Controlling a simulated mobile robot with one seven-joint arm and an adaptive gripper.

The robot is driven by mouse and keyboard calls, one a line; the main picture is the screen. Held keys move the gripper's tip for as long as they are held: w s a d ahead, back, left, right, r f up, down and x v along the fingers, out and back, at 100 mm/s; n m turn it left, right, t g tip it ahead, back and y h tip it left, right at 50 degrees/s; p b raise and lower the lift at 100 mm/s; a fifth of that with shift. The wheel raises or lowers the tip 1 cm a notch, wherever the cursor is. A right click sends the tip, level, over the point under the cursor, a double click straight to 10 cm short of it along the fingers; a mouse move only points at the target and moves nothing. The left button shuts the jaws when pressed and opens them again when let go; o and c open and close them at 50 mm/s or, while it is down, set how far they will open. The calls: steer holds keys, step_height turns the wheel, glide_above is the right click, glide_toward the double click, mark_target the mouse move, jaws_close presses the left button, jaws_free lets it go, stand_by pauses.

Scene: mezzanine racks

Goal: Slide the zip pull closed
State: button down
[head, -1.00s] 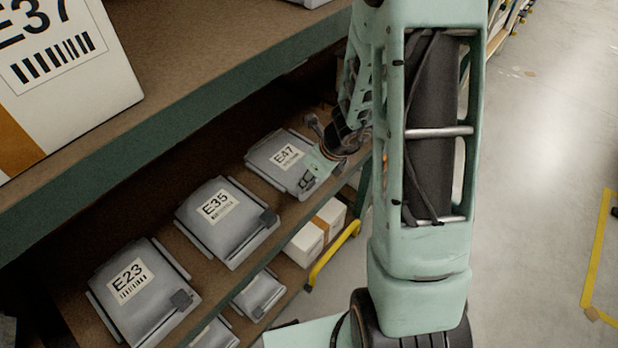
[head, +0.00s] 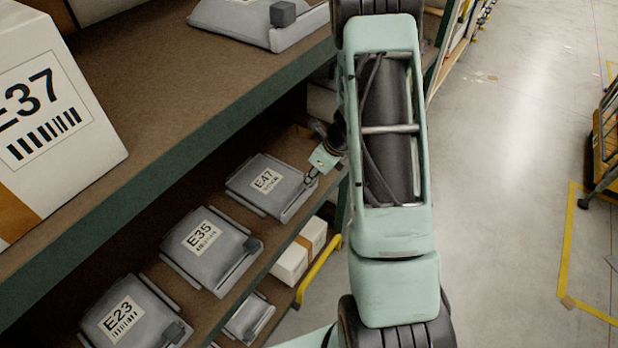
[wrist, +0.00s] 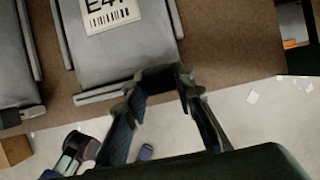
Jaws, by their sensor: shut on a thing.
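A grey pouch labelled E47 (head: 262,193) lies flat on the middle shelf in the head view. It also fills the upper middle of the wrist view (wrist: 118,45). A dark zip pull (wrist: 160,80) shows at the pouch's front edge, near its right corner. My gripper (wrist: 160,92) has one finger on each side of the pull and is shut on it. In the head view my gripper (head: 312,177) is at the pouch's right corner, and the pull is hard to make out there. The zip line itself is not clear.
Pouches E35 (head: 210,250) and E23 (head: 130,318) lie nearer on the same shelf. A white box E37 (head: 55,130) and another grey pouch (head: 250,20) are on the shelf above, whose edge overhangs. A yellow rail (head: 318,268) is below right. Open floor lies right.

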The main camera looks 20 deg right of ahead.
steer(key=c, duration=1.6)
jaws_free()
steer(key=shift+r, duration=0.15)
steer(key=v, duration=1.1)
steer(key=shift+s+r, duration=0.2)
steer(key=shift+r, duration=0.15)
steer(key=shift+d, duration=0.1)
